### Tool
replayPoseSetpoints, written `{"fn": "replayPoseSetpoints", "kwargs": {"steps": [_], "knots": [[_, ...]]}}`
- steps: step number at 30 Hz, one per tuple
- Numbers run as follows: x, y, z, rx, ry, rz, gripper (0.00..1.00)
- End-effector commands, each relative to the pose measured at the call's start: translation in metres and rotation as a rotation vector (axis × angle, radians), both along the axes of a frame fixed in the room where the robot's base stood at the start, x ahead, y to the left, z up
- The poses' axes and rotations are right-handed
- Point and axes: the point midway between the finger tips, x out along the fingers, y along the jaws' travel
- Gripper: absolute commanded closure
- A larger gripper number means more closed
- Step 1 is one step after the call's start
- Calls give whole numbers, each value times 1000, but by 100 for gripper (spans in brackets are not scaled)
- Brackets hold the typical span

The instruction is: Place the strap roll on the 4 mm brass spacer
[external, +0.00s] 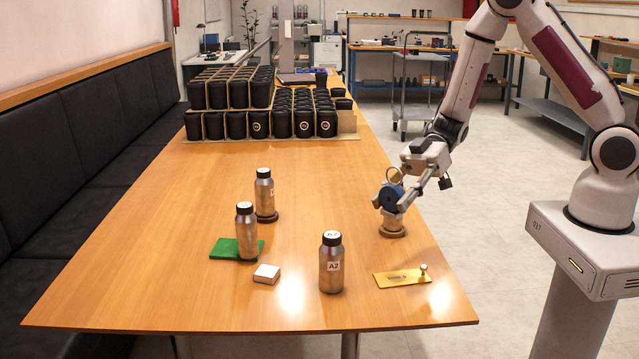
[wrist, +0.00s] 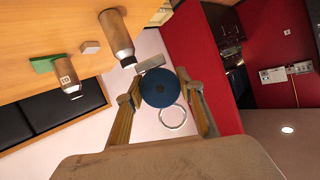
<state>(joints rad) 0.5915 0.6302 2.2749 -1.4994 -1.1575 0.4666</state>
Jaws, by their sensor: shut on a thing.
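The strap roll (external: 390,197) is a blue round body with a pale ring above it and a silvery part below. My gripper (external: 400,192) is shut on it, over the right side of the table. In the wrist view the roll (wrist: 158,88) is a dark blue disc between my two fingers, with the ring beside it and a grey block at its far edge. The silvery part is just above a dark round base; I cannot tell whether they touch. The brass spacer (external: 390,279) is a flat yellow plate on the table, nearer the camera, with a small pale knob at its right end.
Bottle A2 (external: 331,264) stands left of the spacer. Another bottle (external: 246,233) stands on a green pad (external: 222,248), and a third (external: 264,194) on a dark base. A white block (external: 267,274) lies between. Black cups in racks (external: 230,125) fill the table's far end.

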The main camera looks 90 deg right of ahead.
Motion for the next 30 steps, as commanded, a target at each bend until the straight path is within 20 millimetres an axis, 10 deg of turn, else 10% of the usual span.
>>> {"fn": "replayPoseSetpoints", "kwargs": {"steps": [8, 30], "knots": [[-35, 10, 3, 0, 0, 62, 86], [-33, 10, -46, 0, 0, 58, 86]]}}
